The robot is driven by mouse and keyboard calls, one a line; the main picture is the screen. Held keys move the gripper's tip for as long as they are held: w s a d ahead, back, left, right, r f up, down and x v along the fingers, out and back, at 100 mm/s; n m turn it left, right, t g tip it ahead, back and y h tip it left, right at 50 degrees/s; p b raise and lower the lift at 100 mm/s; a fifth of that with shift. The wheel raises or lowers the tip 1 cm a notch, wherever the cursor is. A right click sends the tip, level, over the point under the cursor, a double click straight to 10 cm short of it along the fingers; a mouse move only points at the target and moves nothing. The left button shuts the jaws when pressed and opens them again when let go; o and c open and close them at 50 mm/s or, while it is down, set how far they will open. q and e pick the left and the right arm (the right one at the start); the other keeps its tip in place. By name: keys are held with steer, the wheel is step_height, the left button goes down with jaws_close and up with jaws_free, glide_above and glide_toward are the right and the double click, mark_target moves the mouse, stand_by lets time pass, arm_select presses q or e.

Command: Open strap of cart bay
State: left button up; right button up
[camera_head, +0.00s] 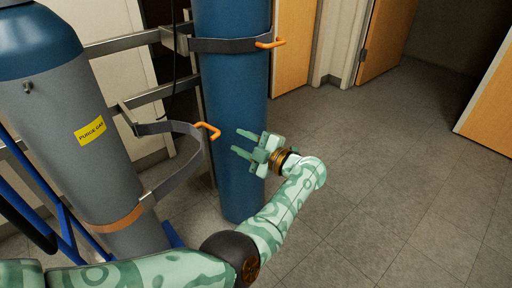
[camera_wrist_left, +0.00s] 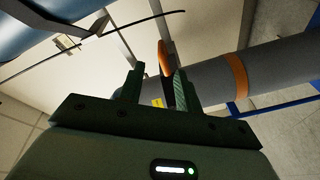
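A grey cylinder with a blue top (camera_head: 65,110) and a yellow "PURGE GAS" label (camera_head: 90,131) stands at left, by a blue cart frame (camera_head: 62,228). A brown band (camera_head: 117,217) crosses its lower part. A dark strap (camera_head: 178,178) bows out beside it, with an orange handle (camera_head: 210,131) at its outer bend. My left gripper (camera_head: 238,141) is open and empty, just right of this handle, fingers pointing at it. In the left wrist view the orange handle (camera_wrist_left: 164,57) shows ahead, between the open fingers (camera_wrist_left: 157,72). My right gripper is out of view.
A tall blue cylinder (camera_head: 233,100) stands behind my left gripper, held by another dark strap (camera_head: 225,46) with an orange handle (camera_head: 270,43). Metal rails (camera_head: 125,43) run along the wall. Tiled floor (camera_head: 400,170) is clear at right, before wooden doors (camera_head: 385,35).

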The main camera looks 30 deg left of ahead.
arm_select(q)
steer(key=d, duration=0.5)
steer(key=shift+s, duration=0.4)
